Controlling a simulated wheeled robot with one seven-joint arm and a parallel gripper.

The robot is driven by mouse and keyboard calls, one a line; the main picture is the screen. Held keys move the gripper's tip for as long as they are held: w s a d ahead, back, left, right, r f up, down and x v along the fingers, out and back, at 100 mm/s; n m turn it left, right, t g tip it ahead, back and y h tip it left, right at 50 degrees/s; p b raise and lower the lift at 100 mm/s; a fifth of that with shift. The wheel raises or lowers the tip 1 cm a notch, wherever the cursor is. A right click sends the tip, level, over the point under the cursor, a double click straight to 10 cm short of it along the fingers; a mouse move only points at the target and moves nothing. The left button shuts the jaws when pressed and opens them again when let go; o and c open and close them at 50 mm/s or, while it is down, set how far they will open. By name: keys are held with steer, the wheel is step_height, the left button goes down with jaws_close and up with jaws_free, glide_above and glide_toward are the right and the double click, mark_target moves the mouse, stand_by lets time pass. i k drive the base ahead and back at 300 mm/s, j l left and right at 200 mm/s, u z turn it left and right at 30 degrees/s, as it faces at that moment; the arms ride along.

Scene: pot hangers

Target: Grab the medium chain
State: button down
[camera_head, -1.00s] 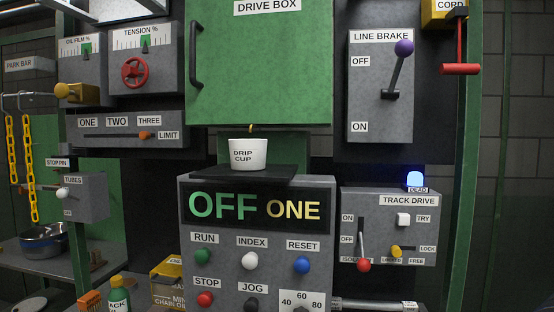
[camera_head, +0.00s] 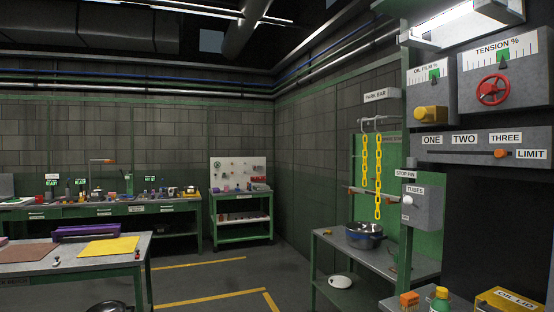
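Two yellow chains hang from hooks on the park bar (camera_head: 377,121) at the right of the head view. The left chain (camera_head: 364,162) is shorter. The right chain (camera_head: 378,180) is longer and reaches lower. No size marks on the chains can be read, and I cannot tell whether either is the medium chain. My gripper is not in view.
A grey side table (camera_head: 345,250) with a dark pot (camera_head: 364,235) stands below the chains. The control panel (camera_head: 480,145) is at the right. A workbench (camera_head: 70,263) stands at the left front, with a green cart (camera_head: 240,228) behind. The floor between is open.

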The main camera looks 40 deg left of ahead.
mark_target(365, 149)
steer(key=u, duration=1)
steer(key=i+j+z, duration=0.15)
steer(key=i+j, duration=1.9)
